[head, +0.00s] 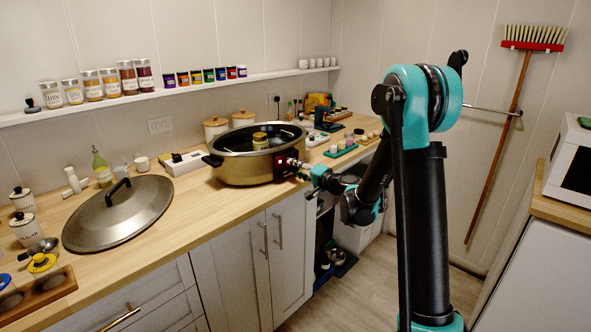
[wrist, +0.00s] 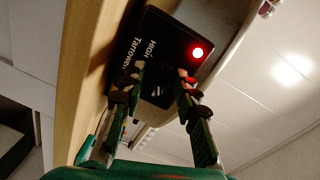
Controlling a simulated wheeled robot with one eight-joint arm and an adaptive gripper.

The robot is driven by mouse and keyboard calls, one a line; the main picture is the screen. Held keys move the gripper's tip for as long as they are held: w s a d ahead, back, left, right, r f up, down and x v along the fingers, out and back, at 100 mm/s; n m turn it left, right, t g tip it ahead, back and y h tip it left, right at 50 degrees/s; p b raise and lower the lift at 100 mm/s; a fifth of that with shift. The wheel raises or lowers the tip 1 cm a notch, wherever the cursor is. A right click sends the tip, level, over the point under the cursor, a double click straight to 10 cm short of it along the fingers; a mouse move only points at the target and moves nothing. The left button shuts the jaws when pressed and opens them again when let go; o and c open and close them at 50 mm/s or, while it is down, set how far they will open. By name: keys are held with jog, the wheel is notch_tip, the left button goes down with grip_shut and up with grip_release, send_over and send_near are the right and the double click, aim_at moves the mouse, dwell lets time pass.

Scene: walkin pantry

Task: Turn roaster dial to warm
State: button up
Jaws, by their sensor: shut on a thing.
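The roaster (head: 238,168) is a large gold-sided oval pan with dark handles, standing at the counter's front edge. Its black control panel (head: 286,163) faces me; in the wrist view the panel (wrist: 165,35) carries white lettering that includes "High", and a lit red lamp (wrist: 197,52). The black dial (wrist: 157,90) sits below the lettering, with a pale mark on its face. My gripper (wrist: 162,80) has one finger on each side of the dial and is shut on it. In the head view my gripper (head: 305,166) reaches the panel from the right. The dial's exact setting cannot be read.
A big metal lid (head: 117,212) lies on the counter left of the roaster. A wall shelf (head: 180,92) holds spice jars. Open floor (head: 340,298) lies before the cabinets.

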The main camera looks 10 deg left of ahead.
jog(key=shift+m, duration=0.5)
dwell(0.3)
jog(key=o, duration=1.2)
jog(key=shift+c, duration=0.2)
jog(key=shift+d, duration=0.1)
jog(key=v, duration=1.1)
jog(key=shift+s+d, duration=0.25)
jog(key=shift+d, duration=0.1)
